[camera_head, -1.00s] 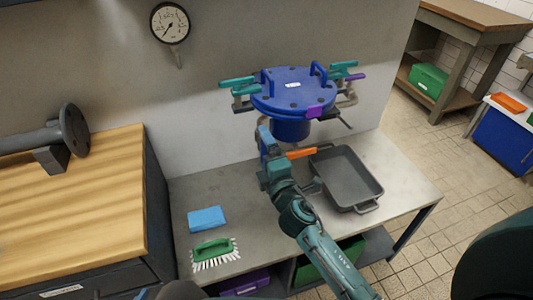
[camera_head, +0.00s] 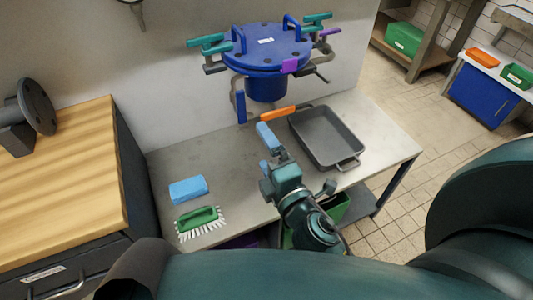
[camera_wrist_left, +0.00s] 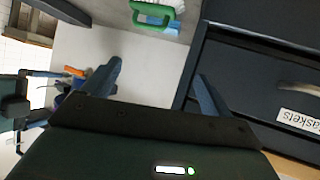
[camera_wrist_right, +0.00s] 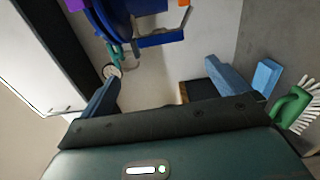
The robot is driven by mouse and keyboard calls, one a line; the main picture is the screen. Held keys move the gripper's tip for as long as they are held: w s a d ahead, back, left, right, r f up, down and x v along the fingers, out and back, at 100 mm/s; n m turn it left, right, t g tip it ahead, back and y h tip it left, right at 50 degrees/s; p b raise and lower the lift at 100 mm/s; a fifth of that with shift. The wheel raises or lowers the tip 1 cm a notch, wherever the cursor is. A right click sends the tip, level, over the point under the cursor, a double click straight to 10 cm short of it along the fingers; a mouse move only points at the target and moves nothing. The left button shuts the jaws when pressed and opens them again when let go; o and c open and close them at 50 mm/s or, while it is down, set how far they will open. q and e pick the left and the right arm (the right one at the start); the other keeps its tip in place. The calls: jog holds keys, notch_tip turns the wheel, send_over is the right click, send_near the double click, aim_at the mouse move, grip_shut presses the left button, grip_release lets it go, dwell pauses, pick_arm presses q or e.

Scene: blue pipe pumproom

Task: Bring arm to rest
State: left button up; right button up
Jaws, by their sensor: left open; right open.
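My right gripper (camera_head: 268,150) is open and empty in the head view, over the table in front of the blue flanged vessel (camera_head: 266,50). Its two blue fingers show apart in the right wrist view (camera_wrist_right: 168,88), with nothing between them. My left gripper (camera_wrist_left: 158,85) shows only in the left wrist view.
The grey table (camera_head: 225,160) carries a grey tray (camera_head: 327,138), a blue sponge (camera_head: 188,189) and a green brush (camera_head: 198,219). An orange lever (camera_head: 276,115) sticks out below the vessel. A wooden-topped drawer cabinet (camera_head: 60,185) stands left. Tiled floor is free at right.

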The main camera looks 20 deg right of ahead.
pick_arm(q)
jog(key=shift+r, duration=0.15)
dwell(0.3)
jog(key=r+p, duration=0.1)
jog(key=p, duration=0.2)
jog(key=s+a+r+g+y+p, duration=0.1)
jog(key=p, duration=0.2)
jog(key=shift+a+p, duration=0.3)
pick_arm(e)
jog(key=s+a+f+m+g+y, duration=0.1)
jog(key=s+f+m+g, duration=0.6)
jog(key=m, duration=0.8)
jog(key=s+f+y, duration=0.1)
jog(key=s+f, duration=0.2)
jog(key=shift+s+a+f+m+y, duration=0.3)
jog(key=shift+s+a+f, duration=0.05)
jog(key=shift+s+a, duration=0.05)
